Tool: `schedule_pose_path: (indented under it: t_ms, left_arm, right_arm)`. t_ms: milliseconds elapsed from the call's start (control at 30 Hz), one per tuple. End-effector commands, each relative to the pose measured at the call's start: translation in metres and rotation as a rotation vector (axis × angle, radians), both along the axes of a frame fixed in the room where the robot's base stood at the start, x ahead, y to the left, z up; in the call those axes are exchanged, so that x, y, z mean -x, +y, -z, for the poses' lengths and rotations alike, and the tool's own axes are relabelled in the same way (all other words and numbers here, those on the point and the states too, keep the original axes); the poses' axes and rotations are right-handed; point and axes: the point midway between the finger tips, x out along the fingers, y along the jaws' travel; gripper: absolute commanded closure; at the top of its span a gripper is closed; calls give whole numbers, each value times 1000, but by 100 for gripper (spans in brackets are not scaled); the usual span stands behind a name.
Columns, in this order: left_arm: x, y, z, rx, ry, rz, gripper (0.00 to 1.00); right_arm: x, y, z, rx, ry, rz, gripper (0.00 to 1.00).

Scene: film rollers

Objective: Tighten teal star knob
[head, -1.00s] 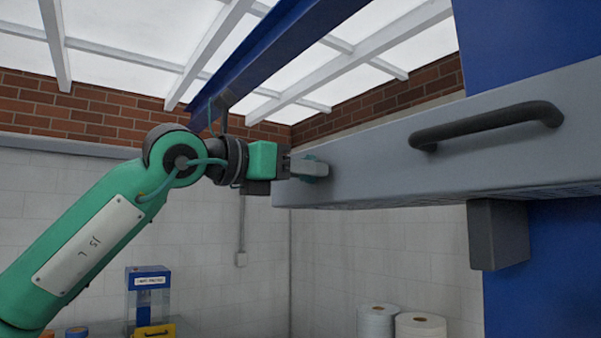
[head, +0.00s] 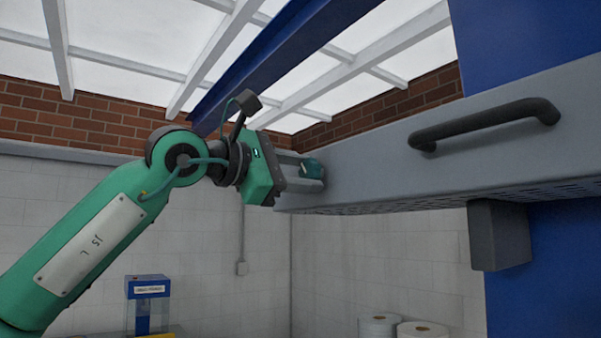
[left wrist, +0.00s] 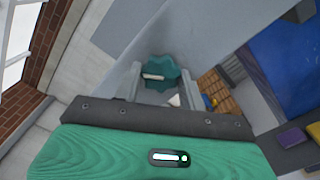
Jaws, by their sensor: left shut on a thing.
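The teal star knob (head: 311,168) sits on the left end of the grey beam (head: 400,160). In the left wrist view the knob (left wrist: 164,74) shows its scalloped rim and a pale bar mark on its face. My left gripper (head: 308,170) reaches it from the left and is shut on it, with a finger on either side; the fingers (left wrist: 158,82) also show in the left wrist view. The gripper is rolled at a slant. Part of the knob is hidden by the fingers. My right gripper is not in view.
A black handle (head: 485,124) stands out from the beam right of the knob. A grey block (head: 499,235) hangs under the beam by a blue column (head: 540,270). White rolls (head: 378,326) and a blue-topped box (head: 148,287) stand below.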

Motion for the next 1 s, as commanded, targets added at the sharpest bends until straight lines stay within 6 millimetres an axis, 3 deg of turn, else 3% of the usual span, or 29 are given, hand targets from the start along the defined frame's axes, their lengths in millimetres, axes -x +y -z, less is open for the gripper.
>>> schedule_pose_path:
  t_ms: [500, 1000]
  left_arm:
    - [0, 0, -2, -240, -330, 0, 82]
    - [0, 0, -1, -314, -433, 1, 82]
  right_arm:
    - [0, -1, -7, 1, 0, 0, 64]
    - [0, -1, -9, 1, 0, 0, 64]
